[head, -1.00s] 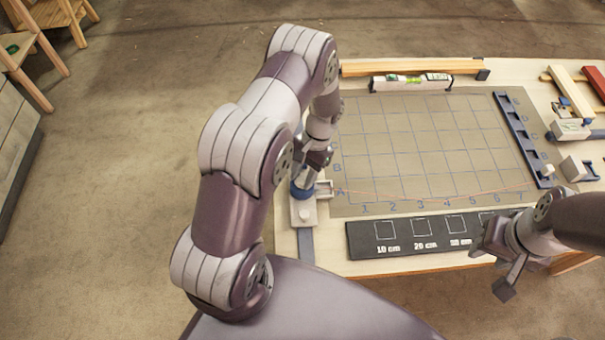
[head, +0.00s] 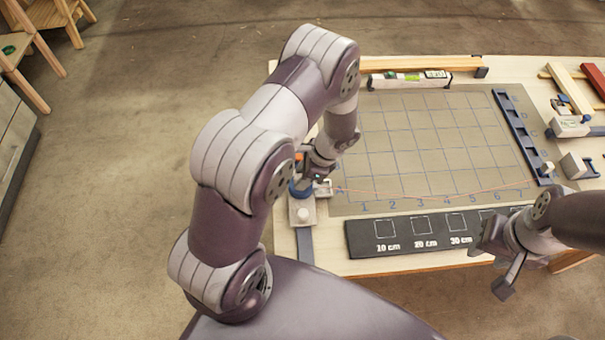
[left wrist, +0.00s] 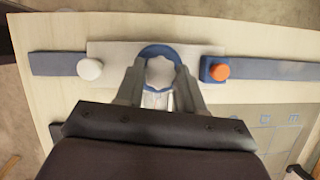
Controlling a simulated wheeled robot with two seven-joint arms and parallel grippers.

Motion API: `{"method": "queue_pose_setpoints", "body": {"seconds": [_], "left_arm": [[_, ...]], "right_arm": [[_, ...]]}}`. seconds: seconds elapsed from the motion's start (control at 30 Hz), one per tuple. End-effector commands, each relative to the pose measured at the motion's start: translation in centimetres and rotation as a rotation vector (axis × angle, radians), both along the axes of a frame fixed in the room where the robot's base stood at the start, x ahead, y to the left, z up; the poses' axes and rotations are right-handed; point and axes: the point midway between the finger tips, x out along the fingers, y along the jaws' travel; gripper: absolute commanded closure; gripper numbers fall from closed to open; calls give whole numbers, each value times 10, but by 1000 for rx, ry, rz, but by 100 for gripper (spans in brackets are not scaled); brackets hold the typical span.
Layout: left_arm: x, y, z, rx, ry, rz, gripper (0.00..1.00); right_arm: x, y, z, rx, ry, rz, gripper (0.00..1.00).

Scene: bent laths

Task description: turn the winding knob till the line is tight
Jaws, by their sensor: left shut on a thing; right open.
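The winding knob shows in the left wrist view as a grey scalloped cap (left wrist: 160,72) in a blue ring. In the head view its blue rim (head: 298,191) is partly hidden by my left gripper (head: 306,182). My left gripper's fingers (left wrist: 160,84) are shut on the knob from both sides. A thin reddish line (head: 440,197) runs from the knob's block across the grid board to the blue rail (head: 523,135), with a slight sag in the middle. My right gripper (head: 491,270) is open and empty off the table's front edge.
A white peg (left wrist: 90,69) and an orange button (left wrist: 220,69) flank the knob. A black strip with marked squares (head: 372,243) lies along the front. A spirit level (head: 408,80) lies at the back. Clamps and laths are at right.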

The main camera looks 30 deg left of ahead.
Motion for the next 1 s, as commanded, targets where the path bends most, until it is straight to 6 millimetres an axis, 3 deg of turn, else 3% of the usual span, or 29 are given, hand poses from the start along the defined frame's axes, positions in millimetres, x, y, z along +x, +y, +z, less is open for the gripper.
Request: {"method": "queue_pose_setpoints", "body": {"seconds": [0.6,1.0], "left_arm": [[-2,-2,-2,-2,-9,-544,93],[-4,-1,-1,-1,-6,-726,93]], "right_arm": [[0,0,-34,0,0,0,57],[0,0,-47,0,0,0,57]]}}
